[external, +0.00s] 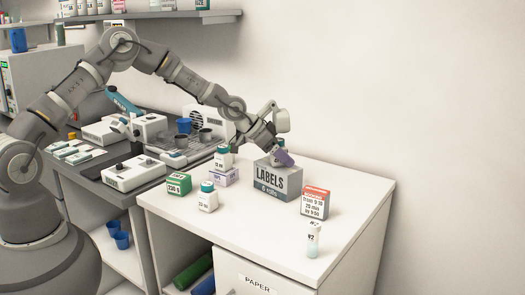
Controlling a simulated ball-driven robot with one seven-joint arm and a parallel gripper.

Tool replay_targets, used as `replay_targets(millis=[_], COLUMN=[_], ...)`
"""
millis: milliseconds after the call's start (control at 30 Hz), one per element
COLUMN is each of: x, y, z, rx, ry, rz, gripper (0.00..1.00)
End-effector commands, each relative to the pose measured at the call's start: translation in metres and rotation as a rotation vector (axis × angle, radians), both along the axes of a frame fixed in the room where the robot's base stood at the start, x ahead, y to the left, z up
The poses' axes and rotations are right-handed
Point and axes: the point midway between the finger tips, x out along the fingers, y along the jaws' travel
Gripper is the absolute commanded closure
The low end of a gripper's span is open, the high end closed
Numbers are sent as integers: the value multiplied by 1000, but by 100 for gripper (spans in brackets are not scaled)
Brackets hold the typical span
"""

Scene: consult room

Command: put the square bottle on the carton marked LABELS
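The grey carton marked LABELS (277,182) stands on the white cabinet top near the wall. My gripper (281,158) points down just over the top of this carton. A purple piece shows at its tip; I cannot tell if it is a finger or something held. A white bottle with a teal cap (208,199) stands at the front left of the carton. A similar teal-capped bottle (222,159) stands on a small lilac box (223,177). Both look square-sided, but they are small, so I cannot tell which is the square bottle.
A green box (179,184) stands to the left. A red and white box (315,202) stands close to the carton's right. A small vial (313,241) stands near the front right. The white cabinet top (255,230) is clear in front. A grey bench with devices adjoins on the left.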

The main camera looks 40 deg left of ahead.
Motion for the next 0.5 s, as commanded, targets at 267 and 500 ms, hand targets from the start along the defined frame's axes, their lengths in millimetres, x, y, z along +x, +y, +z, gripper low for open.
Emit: replay_targets(millis=[267,500], x=[0,-13], y=[0,15], z=[1,26], rx=[-1,-1], ry=[-1,-2], rz=[0,2], gripper=[24,24])
